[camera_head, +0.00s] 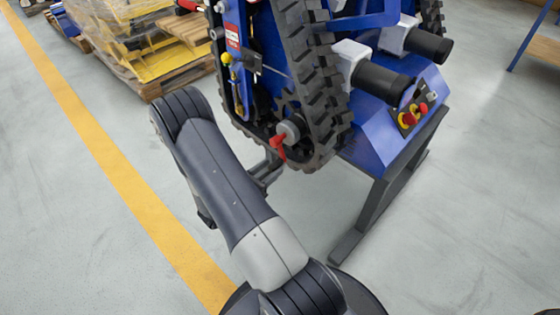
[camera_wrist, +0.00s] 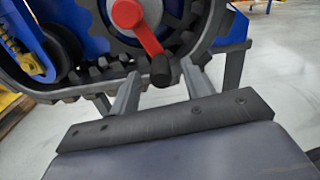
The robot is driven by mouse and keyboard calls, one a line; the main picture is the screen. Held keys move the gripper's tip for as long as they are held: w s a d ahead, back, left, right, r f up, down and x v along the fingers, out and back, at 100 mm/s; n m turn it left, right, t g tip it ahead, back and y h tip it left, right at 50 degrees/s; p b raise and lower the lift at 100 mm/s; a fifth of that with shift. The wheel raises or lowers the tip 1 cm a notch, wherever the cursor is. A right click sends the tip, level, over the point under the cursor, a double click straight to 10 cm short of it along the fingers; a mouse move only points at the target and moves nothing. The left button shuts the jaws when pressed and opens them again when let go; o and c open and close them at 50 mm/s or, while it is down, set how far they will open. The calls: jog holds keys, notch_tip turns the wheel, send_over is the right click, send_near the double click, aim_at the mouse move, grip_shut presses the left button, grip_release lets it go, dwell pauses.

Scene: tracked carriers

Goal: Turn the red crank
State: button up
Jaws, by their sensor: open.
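The red crank (camera_head: 279,144) sits on a grey round hub at the lower end of the tracked carrier (camera_head: 318,75). In the wrist view the red crank (camera_wrist: 143,30) has a round red hub at the top, and its arm slants down right to a dark knob (camera_wrist: 161,71). My gripper (camera_wrist: 159,72) is open, with one finger on each side of the knob in the picture. I cannot tell whether the fingers touch it. In the head view my gripper (camera_head: 268,168) is partly hidden behind my arm, just below the crank.
A blue control box (camera_head: 385,130) with red buttons stands right of the track on a dark metal stand (camera_head: 375,205). Black motor cylinders (camera_head: 380,82) jut out above it. Pallets with wrapped yellow goods (camera_head: 150,50) stand at upper left.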

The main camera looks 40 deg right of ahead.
aim_at(282, 160)
jog(key=shift+w+d+b, duration=0.2)
jog(key=shift+d+b, duration=0.15)
jog(key=shift+d, duration=2.3)
grip_shut()
